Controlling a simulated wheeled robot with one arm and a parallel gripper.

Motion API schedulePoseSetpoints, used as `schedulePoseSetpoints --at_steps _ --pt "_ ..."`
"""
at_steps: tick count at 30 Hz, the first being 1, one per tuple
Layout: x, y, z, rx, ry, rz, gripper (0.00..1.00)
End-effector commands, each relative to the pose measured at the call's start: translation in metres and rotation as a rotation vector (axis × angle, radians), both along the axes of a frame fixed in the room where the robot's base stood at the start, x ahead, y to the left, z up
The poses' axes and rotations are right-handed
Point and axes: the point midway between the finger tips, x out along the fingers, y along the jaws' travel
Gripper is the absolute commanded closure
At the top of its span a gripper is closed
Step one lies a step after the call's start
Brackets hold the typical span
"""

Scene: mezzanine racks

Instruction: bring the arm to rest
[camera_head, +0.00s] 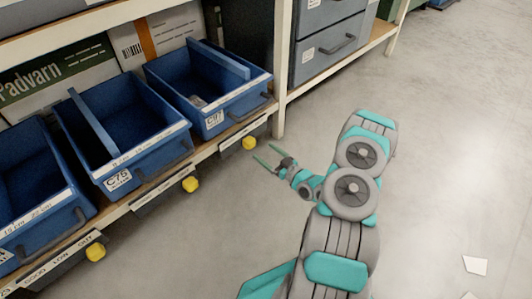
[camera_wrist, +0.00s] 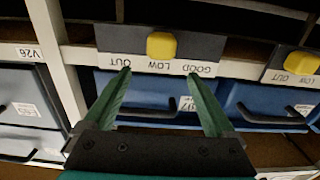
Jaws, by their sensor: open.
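My gripper (camera_head: 267,159) is open and empty in the head view, held out in front of the shelf rack over the floor. Its two green fingers are spread apart. In the wrist view my gripper (camera_wrist: 158,84) shows its open fingers, with nothing between them. The fingers point towards the shelf edge, where a label plate reading GOOD, LOW, OUT with a yellow slider (camera_wrist: 161,46) appears upside down. The fingertips seem apart from the plate, though the exact gap is hard to tell. My arm is folded at the right of the rack in the head view.
Blue bins (camera_head: 124,128) stand on the shelf at the left, with yellow sliders (camera_head: 190,184) on the plates below. A white rack post (camera_head: 282,68) and grey drawers (camera_head: 327,42) stand behind. The floor at right is clear except for white paper pieces (camera_head: 475,265).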

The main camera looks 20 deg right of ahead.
Motion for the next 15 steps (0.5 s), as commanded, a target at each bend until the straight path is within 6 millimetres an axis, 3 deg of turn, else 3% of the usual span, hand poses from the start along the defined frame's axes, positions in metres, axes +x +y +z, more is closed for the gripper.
schedulePoseSetpoints --at_steps 10,15 --pt "0.003 0.001 0.002 -0.011 0.011 0.004 0.1" --pt "0.019 0.002 0.012 -0.093 0.093 0.025 0.1"
